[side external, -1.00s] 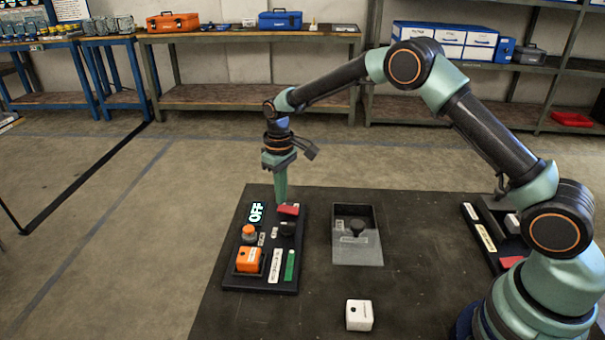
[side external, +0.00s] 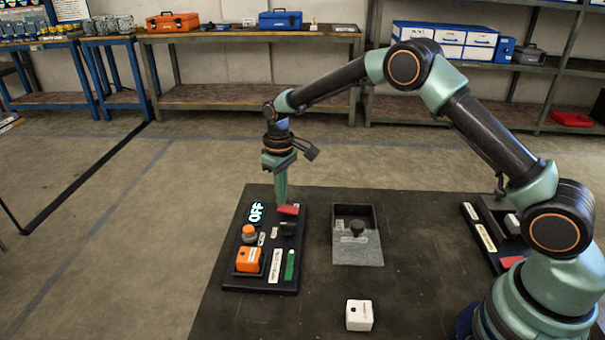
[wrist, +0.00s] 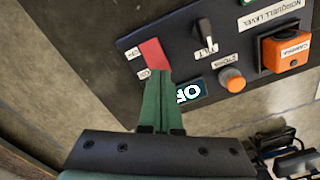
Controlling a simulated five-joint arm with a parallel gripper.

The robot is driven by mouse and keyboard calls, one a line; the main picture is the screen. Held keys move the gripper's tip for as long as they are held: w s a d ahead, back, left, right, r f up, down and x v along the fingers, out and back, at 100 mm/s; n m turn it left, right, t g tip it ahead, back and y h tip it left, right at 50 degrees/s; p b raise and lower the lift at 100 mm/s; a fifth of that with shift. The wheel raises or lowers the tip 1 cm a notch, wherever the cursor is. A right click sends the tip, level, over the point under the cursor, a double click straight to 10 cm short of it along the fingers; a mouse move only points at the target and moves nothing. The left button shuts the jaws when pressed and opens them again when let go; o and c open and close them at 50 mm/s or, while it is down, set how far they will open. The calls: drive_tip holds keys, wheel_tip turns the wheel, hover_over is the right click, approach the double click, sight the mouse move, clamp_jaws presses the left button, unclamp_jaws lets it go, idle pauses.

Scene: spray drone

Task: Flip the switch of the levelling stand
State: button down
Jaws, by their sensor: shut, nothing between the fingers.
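The levelling stand is a black panel (side external: 230,272) lying on the dark table. Its red switch (side external: 289,210) is at the far end, beside a lit display (side external: 256,212) that reads OFF. In the wrist view the red switch (wrist: 154,53) lies just beyond my fingertips, with small white labels beside it. My gripper (side external: 281,202) points down with its green fingers closed together and empty. In the wrist view the tips of my gripper (wrist: 158,74) are at the near end of the switch. I cannot tell whether they touch it.
The panel also carries a black tilt knob (wrist: 205,33), an orange button (wrist: 232,79) and an orange camera block (wrist: 286,49).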

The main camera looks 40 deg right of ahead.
drive_tip(key=shift+f, duration=0.9)
idle(0.3)
drive_tip(key=shift+r, duration=3.55)
wheel_tip(320, 180, up, 8)
drive_tip(key=t, duration=0.1)
hover_over(282, 208)
drive_tip(key=s+d, duration=0.2)
drive_tip(key=s, duration=0.2)
drive_tip(key=s+d+r+m+t, duration=0.1)
drive_tip(key=s+d+r+t, duration=0.1)
drive_tip(key=s+r, duration=0.5)
drive_tip(key=s+d+m+t, duration=0.1)
drive_tip(key=s+m+t, duration=0.1)
drive_tip(key=s, duration=1.1)
drive_tip(key=shift+s+d+t, duration=0.15)
drive_tip(key=shift+d+t, duration=0.15)
